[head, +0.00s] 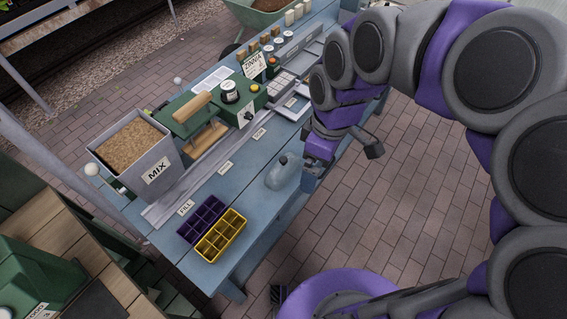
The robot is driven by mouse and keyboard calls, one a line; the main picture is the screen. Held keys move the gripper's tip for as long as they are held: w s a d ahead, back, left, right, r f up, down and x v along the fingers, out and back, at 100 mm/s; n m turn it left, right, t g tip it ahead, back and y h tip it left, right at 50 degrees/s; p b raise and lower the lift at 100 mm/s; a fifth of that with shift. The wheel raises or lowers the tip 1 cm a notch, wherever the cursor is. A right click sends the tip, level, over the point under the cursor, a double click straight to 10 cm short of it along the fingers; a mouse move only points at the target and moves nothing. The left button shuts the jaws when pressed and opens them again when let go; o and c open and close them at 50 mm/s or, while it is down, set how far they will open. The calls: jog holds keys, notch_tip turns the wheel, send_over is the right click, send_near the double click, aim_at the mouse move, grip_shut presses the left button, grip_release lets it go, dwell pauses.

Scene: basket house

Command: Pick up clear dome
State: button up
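A translucent grey-blue rounded piece with a small knob-like top (284,172) stands on the blue bench near its front edge; it is the only thing I see that could be the clear dome. My gripper (342,166) hangs just to its right, at the bench edge. Its dark fingers look spread apart with nothing between them. The left finger is close to the rounded piece; I cannot tell whether they touch. My purple wrist hides part of the bench behind.
The blue bench (232,178) carries a purple cell tray (203,218), a yellow cell tray (221,235), a grey MIX bin (158,172) with brown fill, and a green box (187,108) with a wooden handle. Brick paving (410,205) right of the bench is clear.

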jog(key=w+a+f+n, duration=0.2)
jog(key=w+a+n, duration=0.15)
jog(key=w, duration=0.25)
jog(key=w+a+f+n, duration=0.2)
jog(key=w+f+n, duration=0.15)
jog(key=w, duration=0.25)
jog(key=n, duration=0.5)
send_near(283, 165)
notch_tip(283, 165, down, 5)
jog(key=shift+s+a+f+b, duration=0.1)
jog(key=shift+s+f+b, duration=0.1)
jog(key=shift+b, duration=0.85)
jog(key=shift+a+f+b, duration=0.15)
jog(key=shift+f+b, duration=0.35)
jog(key=shift+f, duration=1)
jog(key=shift+a+f+b, duration=0.2)
jog(key=shift+f+b, duration=0.3)
jog(key=shift+f, duration=1)
jog(key=shift+c, duration=0.4)
jog(key=shift+r, duration=0.1)
jog(key=c, duration=1)
